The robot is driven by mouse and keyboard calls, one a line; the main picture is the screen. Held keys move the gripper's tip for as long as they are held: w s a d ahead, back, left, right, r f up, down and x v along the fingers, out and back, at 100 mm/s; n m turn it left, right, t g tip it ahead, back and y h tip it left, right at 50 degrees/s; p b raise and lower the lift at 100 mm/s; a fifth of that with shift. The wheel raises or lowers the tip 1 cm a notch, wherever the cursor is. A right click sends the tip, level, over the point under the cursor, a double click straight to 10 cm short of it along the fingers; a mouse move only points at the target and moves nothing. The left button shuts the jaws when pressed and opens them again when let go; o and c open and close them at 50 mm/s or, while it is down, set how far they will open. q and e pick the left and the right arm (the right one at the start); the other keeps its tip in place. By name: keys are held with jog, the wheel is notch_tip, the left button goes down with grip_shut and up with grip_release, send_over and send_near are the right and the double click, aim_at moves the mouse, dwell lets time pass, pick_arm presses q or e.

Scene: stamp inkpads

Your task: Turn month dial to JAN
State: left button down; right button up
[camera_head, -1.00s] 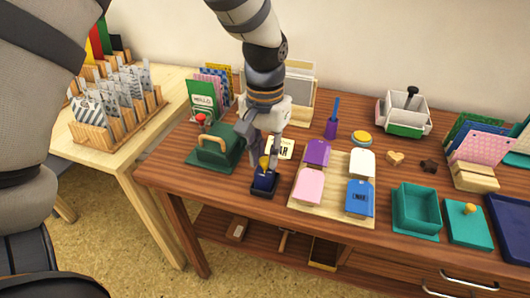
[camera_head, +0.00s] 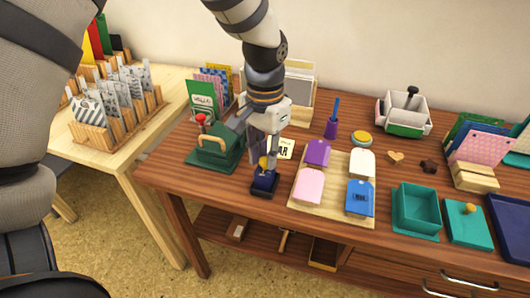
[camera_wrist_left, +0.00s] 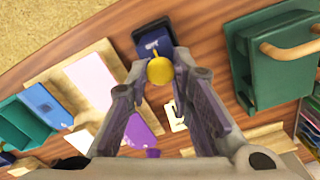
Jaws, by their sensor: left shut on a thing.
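The month dial is a small dark blue block (camera_head: 264,182) on a black base, topped by a round yellow knob (camera_head: 263,162). It stands near the front left edge of the brown table. My left gripper (camera_head: 268,165) reaches down from above with its fingers shut around the yellow knob. In the left wrist view the knob (camera_wrist_left: 160,71) sits between the two fingertips, and the blue block (camera_wrist_left: 154,43) is beyond it. A pale card (camera_head: 281,149) behind the gripper shows dark letters ending in "AR", partly covered. My right gripper is not in view.
A green box with a wooden handle (camera_head: 217,147) stands close to the left of the dial. A wooden board (camera_head: 333,210) with purple, white, pink and blue tags lies close to the right. A teal tray (camera_head: 416,211) is further right.

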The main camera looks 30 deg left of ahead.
aim_at(265, 160)
pick_arm(q)
jog(key=c, duration=1.4)
grip_release()
notch_tip(265, 160, up, 12)
